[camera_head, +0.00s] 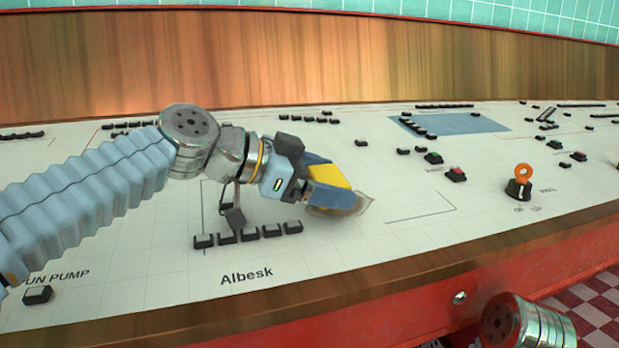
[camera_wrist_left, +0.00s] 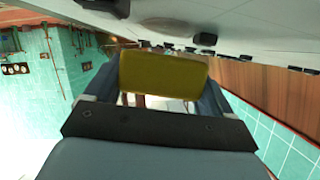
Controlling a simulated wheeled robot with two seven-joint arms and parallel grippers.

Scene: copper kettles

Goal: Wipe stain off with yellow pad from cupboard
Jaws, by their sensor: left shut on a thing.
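The yellow pad (camera_head: 328,176) is held between the blue fingers of my left gripper (camera_head: 334,184), which is shut on it, low over the white control panel (camera_head: 400,285). In the left wrist view the pad (camera_wrist_left: 163,73) spans the gap between the fingers, close to the panel surface. A brownish, translucent stain (camera_head: 352,209) shows on the panel right beside the fingertips and partly behind them. I cannot tell if the pad touches the panel. My right gripper is out of view; only part of my right arm shows at the lower right. No cupboard is identifiable.
A row of black switches (camera_head: 248,234) lies left of the gripper, above the label "Albesk". A black knob with an orange ring (camera_head: 521,181) stands at the right. The wooden front edge (camera_head: 330,296) bounds the panel.

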